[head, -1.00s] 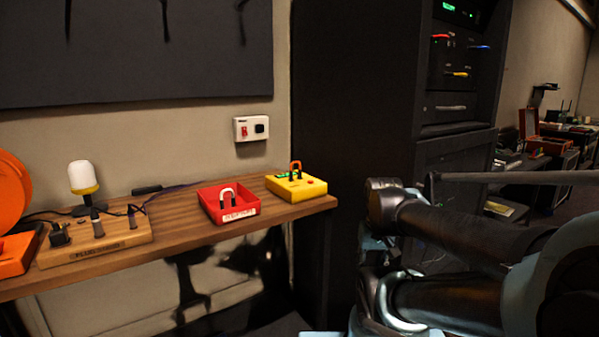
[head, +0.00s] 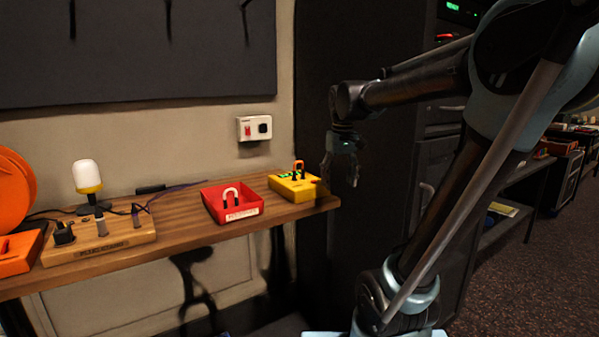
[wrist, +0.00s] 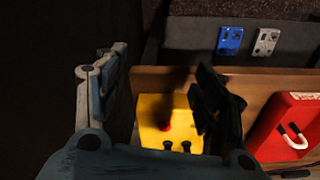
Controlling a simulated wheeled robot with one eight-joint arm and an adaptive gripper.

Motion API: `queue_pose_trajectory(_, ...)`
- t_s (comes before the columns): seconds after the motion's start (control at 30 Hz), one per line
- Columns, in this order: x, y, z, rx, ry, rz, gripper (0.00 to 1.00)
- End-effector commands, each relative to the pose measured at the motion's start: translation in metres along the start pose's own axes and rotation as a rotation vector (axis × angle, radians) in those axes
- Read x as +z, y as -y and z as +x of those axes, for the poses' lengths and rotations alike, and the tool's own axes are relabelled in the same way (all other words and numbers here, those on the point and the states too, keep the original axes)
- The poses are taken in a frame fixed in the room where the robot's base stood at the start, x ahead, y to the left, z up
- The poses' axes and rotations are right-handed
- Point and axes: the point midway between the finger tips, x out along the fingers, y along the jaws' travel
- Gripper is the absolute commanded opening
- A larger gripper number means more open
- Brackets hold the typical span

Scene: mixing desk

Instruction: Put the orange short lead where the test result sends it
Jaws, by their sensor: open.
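The orange short lead (head: 298,165) stands as a small loop with dark plug ends on the yellow tester (head: 309,190) at the right end of the wooden shelf. A green display (head: 284,175) is lit on the tester; I cannot read it. In the wrist view the yellow tester (wrist: 152,108) shows a red button and two dark plug ends (wrist: 177,146); the orange loop is not clear there. My gripper (head: 340,178) is open and empty, just right of the tester in the head view. The red tray (head: 212,210) left of the tester holds a white lead (head: 231,192).
A wooden plug board (head: 130,237), a white and yellow lamp (head: 87,178) and an orange reel (head: 15,200) stand on the left of the shelf. A white switch box (head: 254,128) is on the wall. A tall dark rack (head: 425,165) stands behind my arm.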

Motion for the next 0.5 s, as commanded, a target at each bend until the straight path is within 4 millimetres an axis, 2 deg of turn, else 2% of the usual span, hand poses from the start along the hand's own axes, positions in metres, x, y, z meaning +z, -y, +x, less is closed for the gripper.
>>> queue_pose_trajectory(0.03, -0.018, 0.005, -0.009, -0.002, 0.007, -0.023, 0.63)
queue_pose_trajectory(0.3, -0.104, 0.034, -0.043, -0.013, 0.047, -0.138, 0.63)
queue_pose_trajectory(0.5, -0.154, 0.059, -0.056, -0.018, 0.07, -0.208, 0.63)
